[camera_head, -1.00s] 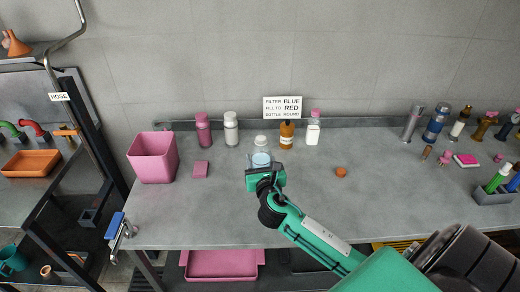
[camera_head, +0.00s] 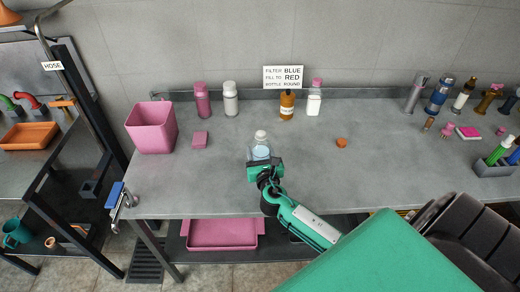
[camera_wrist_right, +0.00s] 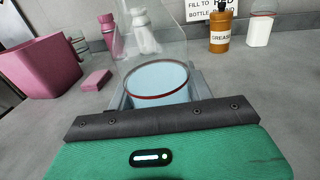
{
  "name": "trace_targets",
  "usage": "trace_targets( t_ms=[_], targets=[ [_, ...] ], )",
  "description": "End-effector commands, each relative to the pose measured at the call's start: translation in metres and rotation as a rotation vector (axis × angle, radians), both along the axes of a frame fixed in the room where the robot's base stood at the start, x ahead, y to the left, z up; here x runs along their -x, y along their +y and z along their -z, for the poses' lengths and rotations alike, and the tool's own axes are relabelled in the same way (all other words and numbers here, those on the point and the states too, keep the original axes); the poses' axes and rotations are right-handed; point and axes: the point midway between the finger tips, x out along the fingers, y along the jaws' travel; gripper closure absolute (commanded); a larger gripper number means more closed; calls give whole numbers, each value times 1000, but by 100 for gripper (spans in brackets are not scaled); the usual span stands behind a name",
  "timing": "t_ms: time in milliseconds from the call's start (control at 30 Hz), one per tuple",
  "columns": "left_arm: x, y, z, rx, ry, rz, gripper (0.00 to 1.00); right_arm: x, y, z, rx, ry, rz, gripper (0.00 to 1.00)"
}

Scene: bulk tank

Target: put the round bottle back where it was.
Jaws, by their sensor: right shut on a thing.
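The round bottle (camera_head: 260,146) is clear with a pale cap and holds light blue liquid. In the right wrist view the bottle (camera_wrist_right: 158,82) shows a red ring at about the liquid's surface. My right gripper (camera_head: 264,166) is shut on its lower part, which the gripper hides. The bottle looks about upright over the middle of the grey bench (camera_head: 220,190), in front of the back row of bottles. I cannot tell whether its base touches the bench. My left gripper is not in view.
Along the back stand a pink bottle (camera_head: 202,100), a white-grey bottle (camera_head: 230,99), a brown bottle (camera_head: 287,105) and a pink-capped white bottle (camera_head: 314,98). A gap lies between the white-grey and brown ones. A pink bin (camera_head: 151,128), pink block (camera_head: 200,139) and orange lump (camera_head: 341,142) are nearby.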

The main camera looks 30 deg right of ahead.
Motion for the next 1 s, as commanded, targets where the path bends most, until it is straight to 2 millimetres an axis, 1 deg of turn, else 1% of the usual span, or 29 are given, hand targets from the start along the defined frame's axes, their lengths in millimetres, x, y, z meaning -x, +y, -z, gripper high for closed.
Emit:
trace_targets(
  t_ms=[200,233,333,567,700,767,867,1000],
  targets=[
    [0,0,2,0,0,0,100,0,0,2,0,-1,0,71],
    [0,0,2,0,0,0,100,0,0,3,0,0,0,47],
    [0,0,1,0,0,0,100,0,0,2,0,0,0,27],
    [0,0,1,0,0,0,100,0,0,2,0,0,0,27],
    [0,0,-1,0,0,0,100,1,0,-2,0,0,0,27],
    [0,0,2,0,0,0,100,7,3,1,0,1,-1,27],
    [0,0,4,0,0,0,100,21,9,2,-2,1,-1,27],
    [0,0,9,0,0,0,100,47,20,3,-2,2,-2,27]
  ],
)
